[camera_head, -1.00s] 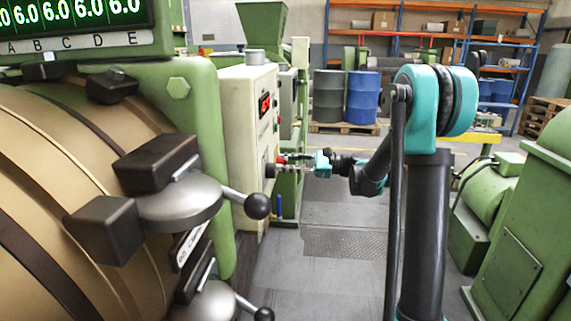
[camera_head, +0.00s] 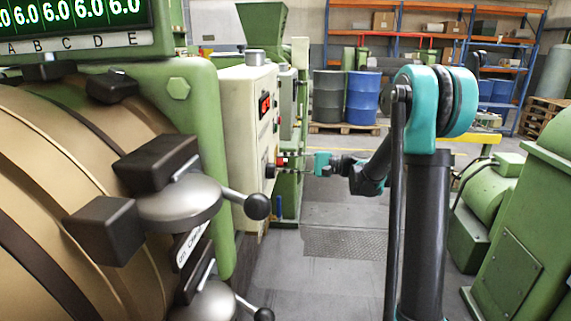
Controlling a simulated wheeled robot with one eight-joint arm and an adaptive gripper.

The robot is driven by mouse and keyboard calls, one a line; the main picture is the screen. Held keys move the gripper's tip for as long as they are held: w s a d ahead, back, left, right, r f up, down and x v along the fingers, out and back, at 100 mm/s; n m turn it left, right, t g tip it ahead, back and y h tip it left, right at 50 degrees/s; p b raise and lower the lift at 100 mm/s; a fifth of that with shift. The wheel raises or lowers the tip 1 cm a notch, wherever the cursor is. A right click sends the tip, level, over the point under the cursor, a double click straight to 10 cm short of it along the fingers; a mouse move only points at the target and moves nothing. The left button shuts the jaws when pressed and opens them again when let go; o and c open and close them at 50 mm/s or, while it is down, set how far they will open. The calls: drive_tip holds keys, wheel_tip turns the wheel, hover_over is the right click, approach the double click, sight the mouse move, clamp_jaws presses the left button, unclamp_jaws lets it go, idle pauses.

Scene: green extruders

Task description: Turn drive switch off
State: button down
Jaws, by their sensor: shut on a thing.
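The cream control cabinet (camera_head: 245,150) stands left of centre with its panel facing right, seen at a steep angle. My gripper (camera_head: 285,166) reaches left to the panel at the knob's height. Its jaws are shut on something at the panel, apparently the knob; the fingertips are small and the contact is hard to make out.
A large tan drum with black-handled clamps (camera_head: 180,204) fills the left foreground. Green machines (camera_head: 520,220) stand at the right. Blue and dark barrels (camera_head: 363,98) stand on a pallet behind. The grey floor (camera_head: 320,270) between is clear.

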drive_tip(key=shift+n, duration=0.3)
drive_tip(key=c, duration=1.2)
unclamp_jaws()
drive_tip(key=d, duration=1.2)
drive_tip(key=shift+s, duration=0.2)
